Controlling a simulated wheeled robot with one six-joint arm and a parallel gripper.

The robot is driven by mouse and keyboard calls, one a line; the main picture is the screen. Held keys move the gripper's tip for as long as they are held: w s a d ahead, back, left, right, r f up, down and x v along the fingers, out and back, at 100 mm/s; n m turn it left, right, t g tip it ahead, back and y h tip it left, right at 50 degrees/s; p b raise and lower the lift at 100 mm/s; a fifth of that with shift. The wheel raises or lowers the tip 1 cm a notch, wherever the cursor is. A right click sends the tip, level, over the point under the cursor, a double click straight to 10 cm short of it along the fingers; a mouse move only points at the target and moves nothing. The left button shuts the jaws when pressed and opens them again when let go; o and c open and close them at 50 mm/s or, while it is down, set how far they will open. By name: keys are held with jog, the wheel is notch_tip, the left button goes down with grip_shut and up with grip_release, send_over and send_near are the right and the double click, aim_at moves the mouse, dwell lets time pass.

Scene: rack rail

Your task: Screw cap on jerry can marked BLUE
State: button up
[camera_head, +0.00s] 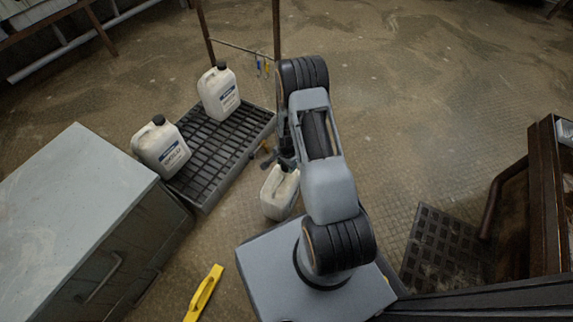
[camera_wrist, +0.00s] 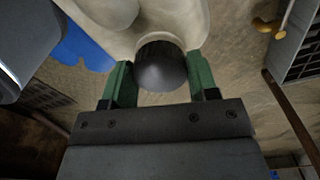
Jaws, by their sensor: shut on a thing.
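A whitish jerry can (camera_head: 280,192) stands on the floor beside the black grate, under my gripper (camera_head: 287,158). It also shows at the top of the wrist view (camera_wrist: 185,22). No readable marking faces me on it. In the wrist view my gripper's green fingers (camera_wrist: 161,84) are shut on a dark round cap (camera_wrist: 160,66) at the can's neck. I cannot tell how far the cap sits on the thread. Two more white jerry cans with labels and black caps stand on the grate, one at its back (camera_head: 219,92) and one at its left (camera_head: 161,148).
The black grate platform (camera_head: 208,190) lies left of my arm. A grey cabinet (camera_head: 75,215) stands at left, and a yellow level (camera_head: 204,293) lies in front of it. A brown rack (camera_head: 545,190) stands at right. The floor behind my arm is clear.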

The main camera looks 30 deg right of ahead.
jog(key=m, duration=0.9)
jog(key=o, duration=1)
